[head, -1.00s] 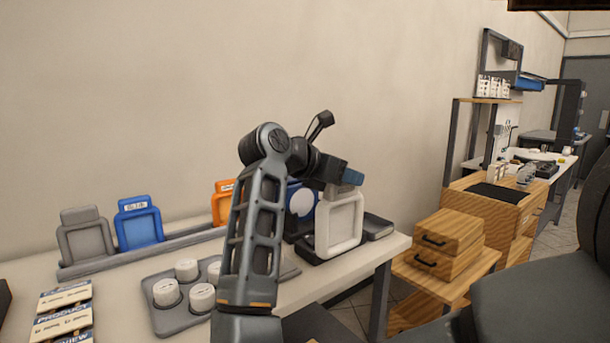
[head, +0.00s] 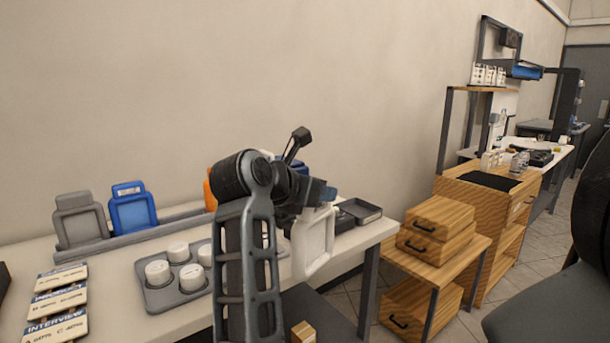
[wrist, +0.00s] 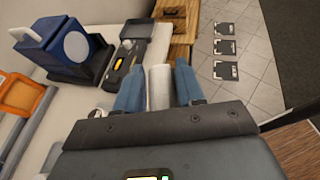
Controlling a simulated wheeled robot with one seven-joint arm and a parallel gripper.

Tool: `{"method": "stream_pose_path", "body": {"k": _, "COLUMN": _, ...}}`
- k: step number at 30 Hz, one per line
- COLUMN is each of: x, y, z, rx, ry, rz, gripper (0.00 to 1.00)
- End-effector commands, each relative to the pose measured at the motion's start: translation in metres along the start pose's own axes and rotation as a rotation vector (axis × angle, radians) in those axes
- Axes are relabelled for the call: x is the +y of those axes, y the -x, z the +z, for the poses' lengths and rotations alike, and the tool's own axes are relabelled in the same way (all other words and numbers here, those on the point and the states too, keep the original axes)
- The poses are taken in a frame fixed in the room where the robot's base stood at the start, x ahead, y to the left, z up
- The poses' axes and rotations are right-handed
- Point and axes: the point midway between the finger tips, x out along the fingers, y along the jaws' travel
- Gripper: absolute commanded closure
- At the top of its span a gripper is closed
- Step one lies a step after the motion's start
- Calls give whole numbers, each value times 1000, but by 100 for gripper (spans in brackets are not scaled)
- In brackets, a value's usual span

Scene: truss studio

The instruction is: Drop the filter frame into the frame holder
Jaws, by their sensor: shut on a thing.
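My gripper (head: 318,198) is shut on the top of a white filter frame (head: 313,243), an upright square frame with an open middle. It hangs by the table's front edge, apart from the dark base. In the wrist view the white frame (wrist: 158,86) shows edge-on between the blue fingers (wrist: 157,92). A dark slotted base (wrist: 122,66), perhaps the frame holder, lies left of the fingers, beside a blue unit with a pale disc (wrist: 74,46). In the head view my arm and the frame hide most of that unit and base.
Grey (head: 80,219) and blue (head: 133,208) frames stand in a rack (head: 150,234); an orange one (wrist: 20,97) is partly hidden. A tray of white pucks (head: 160,299) and a dark tray (head: 362,211) are on the table. Wooden drawers (head: 438,228) stand to the right.

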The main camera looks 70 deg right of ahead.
Motion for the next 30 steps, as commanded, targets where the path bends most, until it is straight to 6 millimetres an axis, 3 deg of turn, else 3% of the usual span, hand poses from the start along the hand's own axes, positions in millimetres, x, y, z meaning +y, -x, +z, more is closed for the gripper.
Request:
{"method": "stream_pose_path", "body": {"k": 11, "x": 30, "y": 85, "z": -117, "rx": -7, "ry": 190, "rz": 431, "gripper": 100}}
{"method": "stream_pose_path", "body": {"k": 24, "x": 80, "y": 214, "z": -296, "rx": 4, "ry": 454, "rz": 1088, "gripper": 100}}
{"method": "stream_pose_path", "body": {"k": 30, "x": 96, "y": 254, "z": -347, "rx": 3, "ry": 532, "rz": 1285, "gripper": 100}}
